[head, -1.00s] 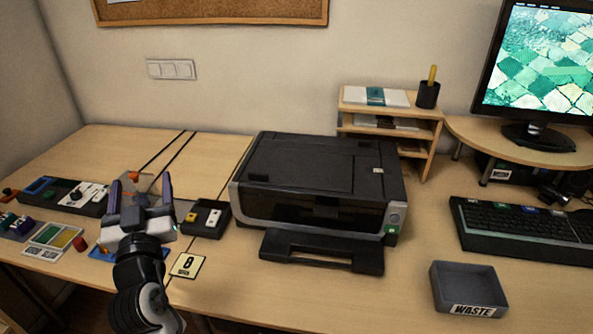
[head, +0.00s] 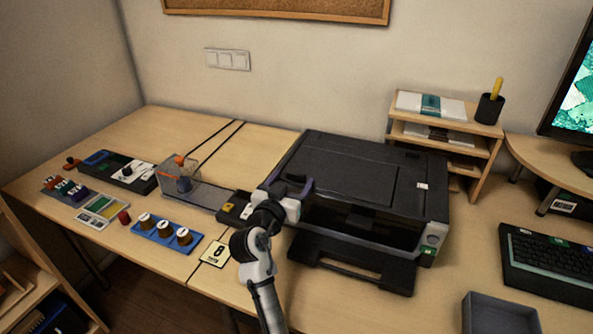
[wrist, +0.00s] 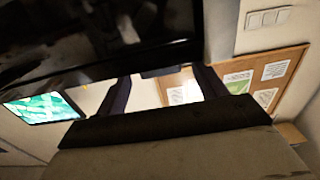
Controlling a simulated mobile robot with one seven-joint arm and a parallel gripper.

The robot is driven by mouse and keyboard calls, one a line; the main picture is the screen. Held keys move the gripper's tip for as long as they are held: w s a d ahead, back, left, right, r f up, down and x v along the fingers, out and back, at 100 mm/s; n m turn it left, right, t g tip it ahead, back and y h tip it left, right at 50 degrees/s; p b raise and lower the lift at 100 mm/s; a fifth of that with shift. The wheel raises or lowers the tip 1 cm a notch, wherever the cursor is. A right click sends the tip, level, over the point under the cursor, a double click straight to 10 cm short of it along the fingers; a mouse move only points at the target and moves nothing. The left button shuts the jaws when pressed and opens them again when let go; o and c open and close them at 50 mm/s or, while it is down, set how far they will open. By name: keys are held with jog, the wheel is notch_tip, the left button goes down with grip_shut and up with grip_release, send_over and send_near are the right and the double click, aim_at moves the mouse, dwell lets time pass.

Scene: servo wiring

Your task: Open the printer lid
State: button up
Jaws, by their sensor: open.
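The black printer (head: 345,195) stands on the desk right of centre in the head view. Its flat lid (head: 352,168) looks shut, and its front tray (head: 350,268) sticks out over the desk. My gripper (head: 293,186) is at the printer's left front corner, by the lid's front edge. In the wrist view my open gripper (wrist: 163,76) has its two dark fingers apart, with no object visibly held between them. The printer's dark body (wrist: 90,35) fills the upper left there, close to the fingers. Whether a finger touches the lid cannot be told.
A blue holder (head: 165,239) with several round pieces, a number card (head: 216,254) and a clear box (head: 182,172) lie left of the printer. A wooden shelf (head: 487,150) stands behind right, a keyboard (head: 550,262) and grey tray (head: 497,312) to the right.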

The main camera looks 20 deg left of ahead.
aim_at(295, 176)
jog(key=shift+w, duration=1.65)
